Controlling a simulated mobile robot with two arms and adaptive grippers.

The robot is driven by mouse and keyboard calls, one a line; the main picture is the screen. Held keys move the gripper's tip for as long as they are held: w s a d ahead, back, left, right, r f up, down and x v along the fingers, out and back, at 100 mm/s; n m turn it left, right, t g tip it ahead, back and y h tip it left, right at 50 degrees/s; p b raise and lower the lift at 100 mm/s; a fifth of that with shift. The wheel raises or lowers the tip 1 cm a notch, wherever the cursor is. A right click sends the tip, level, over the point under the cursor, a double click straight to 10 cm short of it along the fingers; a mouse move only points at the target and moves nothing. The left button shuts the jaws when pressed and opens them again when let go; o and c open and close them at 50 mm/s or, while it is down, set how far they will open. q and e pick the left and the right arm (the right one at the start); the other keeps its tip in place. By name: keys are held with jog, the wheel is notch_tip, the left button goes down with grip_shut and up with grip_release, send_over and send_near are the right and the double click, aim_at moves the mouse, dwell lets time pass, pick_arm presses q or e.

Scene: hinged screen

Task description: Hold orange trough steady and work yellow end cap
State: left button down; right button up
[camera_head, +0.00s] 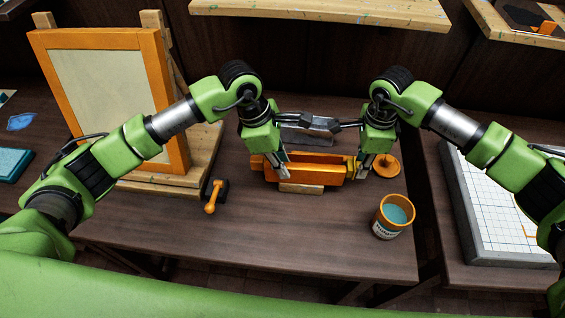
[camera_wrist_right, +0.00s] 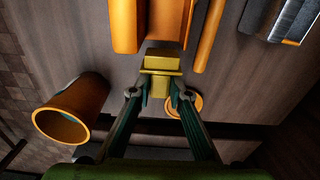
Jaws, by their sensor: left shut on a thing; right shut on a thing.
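The orange trough (camera_head: 318,173) lies lengthwise on the brown table, in front of the grey metal piece. My left gripper (camera_head: 281,168) is shut on the trough near its left end. The yellow end cap (camera_wrist_right: 161,65) is at the trough's right end and shows small in the head view (camera_head: 351,167). My right gripper (camera_wrist_right: 160,95) is shut on the cap, with one finger on each side of its narrow tab. In the right wrist view the cap is in line with the trough's open end (camera_wrist_right: 126,28). I cannot tell how far it sits in.
An orange cup (camera_head: 393,216) of teal paint stands at the front right. An orange disc (camera_head: 387,166) lies right of the trough. A grey metal piece (camera_head: 305,130) is behind it. An easel (camera_head: 110,95) and an orange-handled tool (camera_head: 213,197) are left. The front middle is clear.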

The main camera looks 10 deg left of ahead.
pick_arm(q)
jog(key=shift+s+f, duration=0.1)
pick_arm(e)
jog(key=shift+a, duration=0.1)
jog(key=shift+a, duration=1.1)
jog(key=o, duration=0.9)
pick_arm(q)
jog(key=c, duration=1.8)
grip_release()
jog(key=shift+c, duration=0.2)
pick_arm(e)
notch_tip(320, 180, up, 12)
